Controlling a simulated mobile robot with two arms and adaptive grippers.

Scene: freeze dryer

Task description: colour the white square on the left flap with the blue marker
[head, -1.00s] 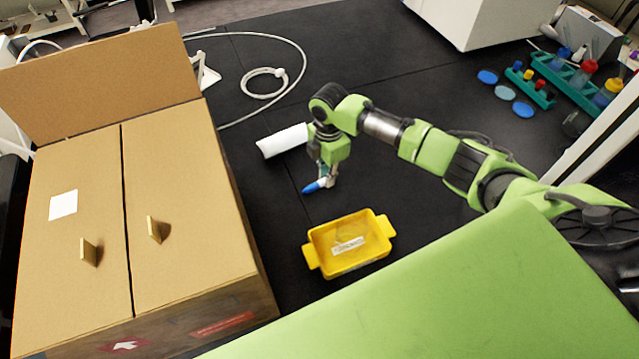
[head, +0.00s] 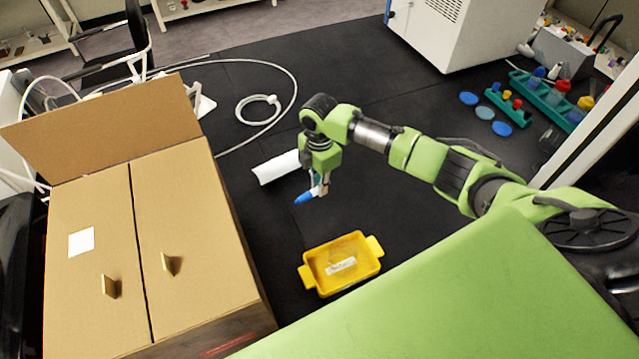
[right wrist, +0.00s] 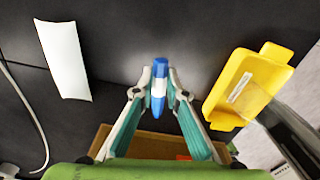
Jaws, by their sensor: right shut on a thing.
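The white square (head: 81,241) lies on the left flap (head: 70,290) of the cardboard box and looks plain white. The blue marker (head: 305,198) is in my right gripper (head: 320,186), above the black bench between the box and the yellow tray. In the right wrist view the blue marker (right wrist: 159,82) sits between the two fingertips of my right gripper (right wrist: 160,90), which is shut on it. The gripper is apart from the box, to its right. My left gripper does not show.
A yellow tray (head: 366,269) stands on the bench below the gripper. A white curved piece (head: 275,168) lies behind it. A coiled white tube (head: 258,110) lies further back.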

